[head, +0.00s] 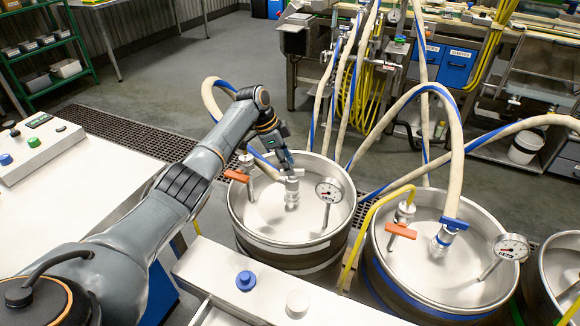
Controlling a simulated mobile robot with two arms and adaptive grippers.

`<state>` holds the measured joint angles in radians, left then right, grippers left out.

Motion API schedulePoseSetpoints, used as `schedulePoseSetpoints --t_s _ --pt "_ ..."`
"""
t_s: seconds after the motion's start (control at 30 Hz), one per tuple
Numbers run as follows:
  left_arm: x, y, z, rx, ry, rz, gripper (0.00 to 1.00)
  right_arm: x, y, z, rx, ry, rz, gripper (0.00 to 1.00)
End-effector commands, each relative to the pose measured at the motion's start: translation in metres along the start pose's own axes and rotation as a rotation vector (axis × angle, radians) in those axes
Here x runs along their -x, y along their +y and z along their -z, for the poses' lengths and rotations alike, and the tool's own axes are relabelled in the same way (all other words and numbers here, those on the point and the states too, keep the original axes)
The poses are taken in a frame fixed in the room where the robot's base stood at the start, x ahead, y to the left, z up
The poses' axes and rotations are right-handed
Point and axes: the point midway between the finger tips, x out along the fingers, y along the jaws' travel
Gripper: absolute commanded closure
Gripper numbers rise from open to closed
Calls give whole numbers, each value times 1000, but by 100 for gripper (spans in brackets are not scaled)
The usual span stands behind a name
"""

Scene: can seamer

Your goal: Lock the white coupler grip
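On the left steel keg (234,208), a silver coupler (292,192) stands upright near the middle of the lid, with a pale, whitish part at its top (297,172). My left gripper (287,165) reaches down from the left, with its fingertips at the top of this coupler. The gripper hides part of the coupler's grip, and I cannot tell whether the fingers are closed on it or only touch it. On the right keg (377,262), another coupler (443,237) has a blue grip (454,224). My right gripper is not in view.
A valve with an orange lever (236,176) and a gauge (329,190) flank the left coupler. The right keg has another orange lever (401,231) and gauge (512,247). Beige and blue hoses (455,150) hang around the kegs. A white panel with buttons (262,295) stands in front.

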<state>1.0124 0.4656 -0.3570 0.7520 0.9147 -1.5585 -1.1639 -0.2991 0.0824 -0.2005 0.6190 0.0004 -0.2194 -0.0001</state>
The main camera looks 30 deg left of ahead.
Motion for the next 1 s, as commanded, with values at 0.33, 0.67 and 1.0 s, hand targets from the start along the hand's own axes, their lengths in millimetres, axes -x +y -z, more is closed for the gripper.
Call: schedulePoseSetpoints --t_s 0.33,0.67,1.0 --pt "74 -1 -1 1 1 4 67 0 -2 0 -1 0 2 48" --pt "100 0 -1 1 -1 1 67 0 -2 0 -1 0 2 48" --pt "100 0 2 28 -6 -3 40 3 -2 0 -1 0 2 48"
